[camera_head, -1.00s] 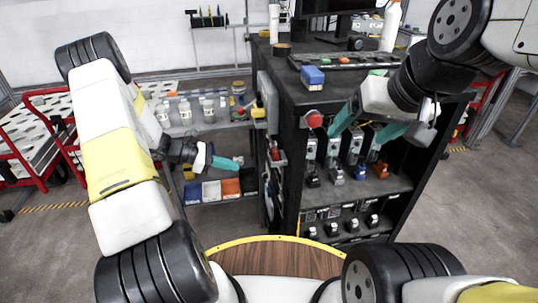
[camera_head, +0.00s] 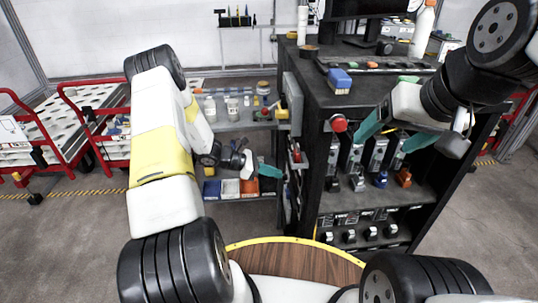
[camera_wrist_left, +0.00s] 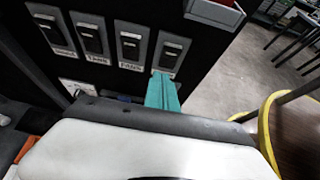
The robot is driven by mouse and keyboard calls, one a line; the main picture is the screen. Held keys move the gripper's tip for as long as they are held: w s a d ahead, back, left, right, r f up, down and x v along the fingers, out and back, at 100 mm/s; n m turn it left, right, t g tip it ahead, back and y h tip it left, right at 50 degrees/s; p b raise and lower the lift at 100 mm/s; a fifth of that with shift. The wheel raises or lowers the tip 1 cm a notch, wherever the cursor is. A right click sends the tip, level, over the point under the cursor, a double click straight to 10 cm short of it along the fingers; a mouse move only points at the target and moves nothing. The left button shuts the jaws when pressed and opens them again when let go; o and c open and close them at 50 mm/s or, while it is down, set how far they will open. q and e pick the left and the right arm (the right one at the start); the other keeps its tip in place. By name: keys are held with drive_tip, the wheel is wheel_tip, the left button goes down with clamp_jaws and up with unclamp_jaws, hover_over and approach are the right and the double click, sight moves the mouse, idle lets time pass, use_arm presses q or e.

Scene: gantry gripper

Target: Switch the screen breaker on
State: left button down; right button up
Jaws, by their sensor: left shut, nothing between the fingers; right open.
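A row of several switch units, the breakers, is set in the black side panel (camera_wrist_left: 110,72) in the left wrist view. Each has a light plate with a dark lever and a label below; the labels are too small to read surely, so I cannot tell which is the screen breaker. My left gripper (camera_head: 270,171) is shut and empty, beside the cabinet's left side. Its teal fingers (camera_wrist_left: 162,93) show just below the rightmost breaker (camera_wrist_left: 171,53); whether they touch it I cannot tell. My right gripper (camera_head: 395,132) is open and empty, in front of the cabinet's shelves.
The black cabinet (camera_head: 308,110) carries a monitor, a blue box (camera_head: 339,80) and bottles on top. A red knob (camera_head: 338,123) sits on its corner. A shelf with jars (camera_head: 232,108) stands behind my left arm. Red carts (camera_head: 62,128) stand at the left, with open floor before them.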

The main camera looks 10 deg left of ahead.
use_arm(q)
drive_tip(key=d, duration=0.3)
drive_tip(key=w+d, duration=0.1)
drive_tip(key=shift+w+d+r, duration=0.1)
drive_tip(key=shift+d+r, duration=0.1)
drive_tip(key=shift+r, duration=0.2)
drive_tip(key=shift+w+d+r+y, duration=0.1)
drive_tip(key=shift+d+r+y, duration=0.2)
drive_tip(key=shift+d+y, duration=0.25)
drive_tip(key=shift+r, duration=0.8)
